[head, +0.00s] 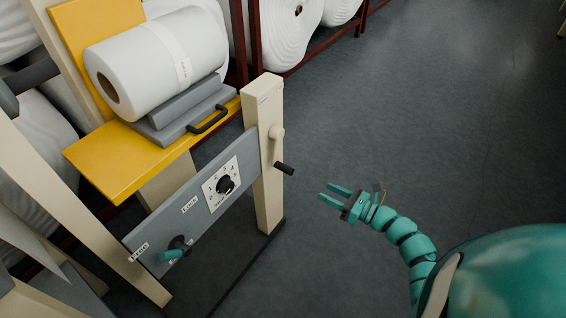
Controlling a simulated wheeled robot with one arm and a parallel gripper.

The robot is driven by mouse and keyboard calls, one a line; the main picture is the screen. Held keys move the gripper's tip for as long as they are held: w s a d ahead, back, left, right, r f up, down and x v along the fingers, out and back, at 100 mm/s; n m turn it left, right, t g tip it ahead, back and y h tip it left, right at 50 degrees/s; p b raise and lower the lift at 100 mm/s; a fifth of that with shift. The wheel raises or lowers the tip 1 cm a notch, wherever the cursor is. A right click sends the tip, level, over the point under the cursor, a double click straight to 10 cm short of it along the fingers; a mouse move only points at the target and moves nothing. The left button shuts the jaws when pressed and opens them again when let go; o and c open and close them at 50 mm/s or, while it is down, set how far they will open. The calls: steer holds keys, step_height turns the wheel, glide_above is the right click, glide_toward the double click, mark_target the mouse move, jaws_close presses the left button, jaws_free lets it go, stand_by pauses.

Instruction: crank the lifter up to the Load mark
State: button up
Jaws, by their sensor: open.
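The lifter has a beige frame (268,205) and a yellow platform (115,165). A crank (277,143) sits on the right post, its arm hanging downward and its dark handle (284,168) sticking out to the right. A grey panel (165,215) crosses the frame, with a black numbered dial (226,184) and a teal-handled knob (174,253) at lower left. Small labels on the panel are hard to read. I cannot make out the Load mark. My gripper (325,192) is open and empty, right of the crank handle, fingers pointing left, apart from it.
A white roll (158,60) lies on a grey stepped block (180,120) with a black handle on the platform. Large white rolls (292,25) stand on dark red racks (256,40) behind. The grey floor (440,110) to the right is clear.

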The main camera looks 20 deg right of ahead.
mark_target(292, 173)
steer(key=w+a, duration=0.3)
steer(key=w, duration=0.1)
steer(key=w+a+n, duration=0.1)
steer(key=w+a, duration=0.2)
steer(key=w, duration=0.2)
steer(key=w+a+n+b, duration=0.1)
steer(key=w+a, duration=0.3)
steer(key=w, duration=0.1)
steer(key=shift+a+h, duration=0.1)
steer(key=shift+h, duration=0.2)
jaws_close()
